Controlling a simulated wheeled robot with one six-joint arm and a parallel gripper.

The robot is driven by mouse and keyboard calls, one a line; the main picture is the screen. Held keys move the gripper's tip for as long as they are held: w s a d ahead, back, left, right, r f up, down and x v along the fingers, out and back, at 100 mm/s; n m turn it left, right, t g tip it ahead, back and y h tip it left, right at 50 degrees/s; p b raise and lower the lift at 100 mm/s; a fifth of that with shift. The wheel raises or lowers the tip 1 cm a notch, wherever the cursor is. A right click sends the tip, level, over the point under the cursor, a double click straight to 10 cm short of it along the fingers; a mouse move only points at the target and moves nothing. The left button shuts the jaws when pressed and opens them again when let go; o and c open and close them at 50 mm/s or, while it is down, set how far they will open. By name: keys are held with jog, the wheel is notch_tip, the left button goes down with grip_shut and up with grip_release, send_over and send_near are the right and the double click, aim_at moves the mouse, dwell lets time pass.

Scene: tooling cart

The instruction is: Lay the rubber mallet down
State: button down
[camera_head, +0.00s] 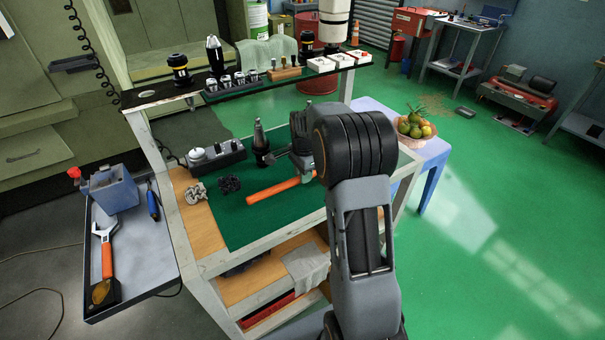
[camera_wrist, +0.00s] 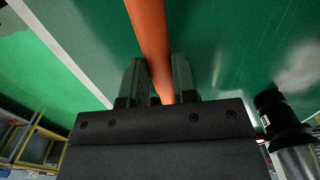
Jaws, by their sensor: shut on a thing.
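The rubber mallet shows as an orange handle (camera_head: 272,191) over the green mat (camera_head: 255,225) on the cart top. My gripper (camera_head: 306,174) is at the handle's right part, largely covered by my arm. In the wrist view the orange handle (camera_wrist: 149,38) runs between the two dark fingers (camera_wrist: 157,82), which are shut on it. The mallet's head is not visible in either view. The handle is low over the mat; I cannot tell whether it touches.
A dark tool holder (camera_head: 260,143) stands close behind the handle; one also shows in the wrist view (camera_wrist: 280,118). A grey box (camera_head: 217,157), a metal part (camera_head: 196,194) and a black part (camera_head: 229,184) sit left. A raised shelf (camera_head: 240,92) spans the back. The mat's front left is clear.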

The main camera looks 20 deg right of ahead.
jog(key=shift+f, duration=0.35)
dwell(0.4)
jog(key=c, duration=0.8)
grip_release()
notch_tip(320, 180, up, 14)
jog(key=shift+s+a+f+n+t, duration=0.6)
jog(key=shift+s+a+n, duration=1.25)
jog(key=shift+s+n, duration=1.45)
jog(key=shift+s+a+f+n+t, duration=0.65)
jog(key=shift+s+a+n, duration=1.45)
jog(key=shift+s, duration=2)
jog(key=shift+s+a+f+n+t, duration=0.6)
jog(key=shift+s+a+n, duration=1)
jog(key=shift+s+n, duration=1.8)
